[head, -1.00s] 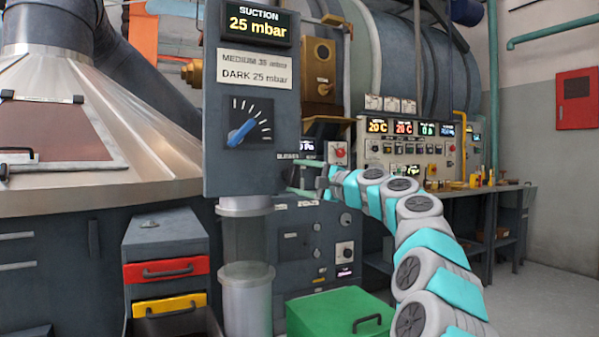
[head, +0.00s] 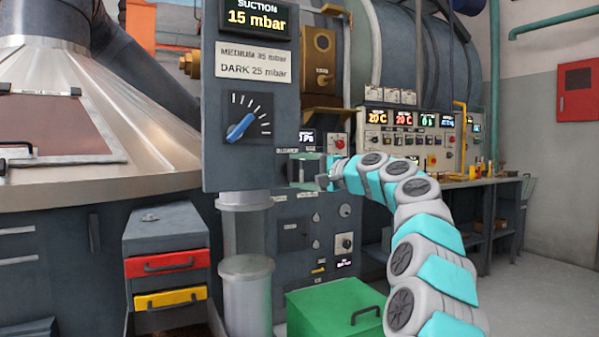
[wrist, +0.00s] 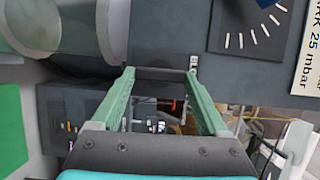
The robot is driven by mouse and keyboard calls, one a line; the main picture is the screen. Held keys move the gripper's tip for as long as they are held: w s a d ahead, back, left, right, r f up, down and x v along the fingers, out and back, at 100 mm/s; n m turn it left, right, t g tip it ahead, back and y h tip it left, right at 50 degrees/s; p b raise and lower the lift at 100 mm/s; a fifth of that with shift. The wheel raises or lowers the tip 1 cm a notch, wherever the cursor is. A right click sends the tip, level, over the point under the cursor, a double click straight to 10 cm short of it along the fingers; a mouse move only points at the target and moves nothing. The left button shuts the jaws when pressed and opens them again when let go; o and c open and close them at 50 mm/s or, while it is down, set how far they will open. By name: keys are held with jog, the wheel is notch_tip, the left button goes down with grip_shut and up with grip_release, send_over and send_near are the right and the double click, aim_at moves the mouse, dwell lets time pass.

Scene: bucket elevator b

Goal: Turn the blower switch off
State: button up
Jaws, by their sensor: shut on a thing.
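The blower switch shows in the wrist view as a dark bar (wrist: 161,74) at the lower edge of the grey panel. My gripper (wrist: 163,76) has green fingers on either side of this bar and is shut on it. In the head view my gripper (head: 308,171) is at the right side of the suction panel (head: 222,110), just below the small blower label (head: 287,151). The switch's own marks are too small or hidden to read. The suction display (head: 257,18) reads 15 mbar.
A blue dial knob (head: 241,127) sits on the panel above left of my gripper. A green box (head: 325,305) stands below my arm. A drawer cabinet (head: 165,235) and a large metal hood (head: 90,130) are at left. Floor is open at right.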

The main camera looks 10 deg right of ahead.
jog(key=o, duration=1.2)
jog(key=shift+a+f, duration=0.1)
jog(key=shift+a, duration=0.05)
jog(key=shift+o, duration=0.2)
jog(key=b+v, duration=0.1)
jog(key=v, duration=0.6)
jog(key=shift+s+d, duration=0.3)
jog(key=shift+a, duration=0.1)
